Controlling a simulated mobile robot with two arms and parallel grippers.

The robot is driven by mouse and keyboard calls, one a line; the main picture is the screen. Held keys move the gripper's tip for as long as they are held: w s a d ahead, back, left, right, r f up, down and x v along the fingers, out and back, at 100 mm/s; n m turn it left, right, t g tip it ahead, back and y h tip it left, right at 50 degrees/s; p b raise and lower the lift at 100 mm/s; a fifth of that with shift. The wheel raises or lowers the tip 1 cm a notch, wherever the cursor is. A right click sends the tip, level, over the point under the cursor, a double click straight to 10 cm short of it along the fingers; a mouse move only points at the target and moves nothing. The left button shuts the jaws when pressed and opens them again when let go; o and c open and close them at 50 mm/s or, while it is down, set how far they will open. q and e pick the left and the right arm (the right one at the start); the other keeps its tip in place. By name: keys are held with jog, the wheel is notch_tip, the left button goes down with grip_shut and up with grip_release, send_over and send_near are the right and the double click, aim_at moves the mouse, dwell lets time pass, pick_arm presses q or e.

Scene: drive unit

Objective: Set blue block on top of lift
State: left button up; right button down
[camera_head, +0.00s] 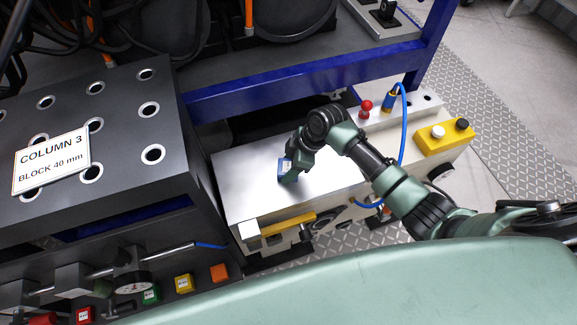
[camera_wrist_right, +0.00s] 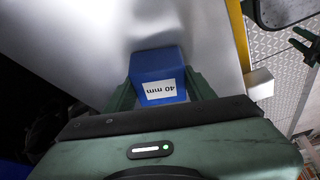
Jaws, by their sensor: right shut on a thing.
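The blue block (camera_head: 284,165) is between the fingers of my right gripper (camera_head: 288,171). In the right wrist view the blue block (camera_wrist_right: 157,65) carries a white "40 mm" label, and a green finger is on each side of it. The block is at or just above the flat silver top of the metal unit (camera_head: 238,181), which I take to be the lift. I cannot tell whether its underside touches. The silver top (camera_wrist_right: 90,30) also fills much of the wrist view.
A dark rack with holes and a "COLUMN 3" sign (camera_head: 50,160) stands at the left. A blue frame beam (camera_head: 300,85) runs behind the silver unit. A red-knobbed lever (camera_head: 366,106), a blue hose (camera_head: 402,130) and a yellow button box (camera_head: 443,136) are at the right.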

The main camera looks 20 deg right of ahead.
jog(key=shift+r, duration=0.1)
jog(key=c, duration=0.5)
grip_release()
jog(key=p+v, duration=0.1)
jog(key=v, duration=1.1)
